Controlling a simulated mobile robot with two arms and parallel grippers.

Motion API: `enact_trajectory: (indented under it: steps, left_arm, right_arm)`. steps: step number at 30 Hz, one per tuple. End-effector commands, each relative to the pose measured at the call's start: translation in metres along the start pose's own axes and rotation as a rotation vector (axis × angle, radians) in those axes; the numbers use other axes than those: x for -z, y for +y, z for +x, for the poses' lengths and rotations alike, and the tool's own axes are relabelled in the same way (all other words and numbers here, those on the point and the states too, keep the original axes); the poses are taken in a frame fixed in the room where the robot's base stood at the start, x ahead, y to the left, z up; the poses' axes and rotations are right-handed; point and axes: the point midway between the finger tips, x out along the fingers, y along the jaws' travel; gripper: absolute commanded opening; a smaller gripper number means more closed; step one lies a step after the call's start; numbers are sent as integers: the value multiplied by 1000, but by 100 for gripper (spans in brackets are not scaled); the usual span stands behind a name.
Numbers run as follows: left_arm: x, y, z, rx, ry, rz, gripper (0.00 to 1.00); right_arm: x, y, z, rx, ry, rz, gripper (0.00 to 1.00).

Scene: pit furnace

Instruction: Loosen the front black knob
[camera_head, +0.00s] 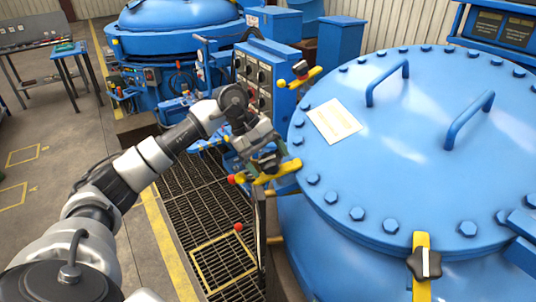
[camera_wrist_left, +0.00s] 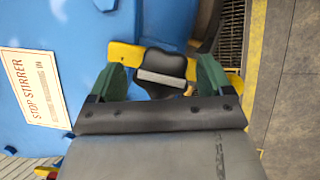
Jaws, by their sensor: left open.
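A black lobed knob (camera_wrist_left: 163,68) with a pale bar across it sits on a yellow clamp arm (camera_wrist_left: 124,54) at the lid's edge. In the head view this yellow clamp (camera_head: 278,173) has a red ball end. My left gripper (camera_head: 262,160) is right at this knob. In the left wrist view the green fingers of the left gripper (camera_wrist_left: 160,70) are open, one on each side of the knob; contact is not clear. Another black knob (camera_head: 425,263) sits on a yellow clamp at the lower right, and one (camera_head: 300,69) at the upper left of the lid. My right gripper is out of view.
The large blue bolted lid (camera_head: 400,150) has two handles and a paper sign (camera_head: 334,121). A blue control box (camera_head: 265,75) stands behind my left gripper. A dark floor grating (camera_head: 205,215) lies below it. Another blue furnace (camera_head: 175,40) stands at the back.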

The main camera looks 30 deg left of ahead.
Motion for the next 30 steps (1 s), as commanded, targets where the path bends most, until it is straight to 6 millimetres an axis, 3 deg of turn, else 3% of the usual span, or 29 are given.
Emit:
enact_trajectory:
  steps: [9,19,30]
  left_arm:
    - [0,0,4,0,0,0,80]
    - [0,0,3,-1,0,0,31]
    - [2,-2,5,-28,3,-62,31]
  right_arm:
    - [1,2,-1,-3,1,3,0]
    - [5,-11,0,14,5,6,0]
    - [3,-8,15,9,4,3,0]
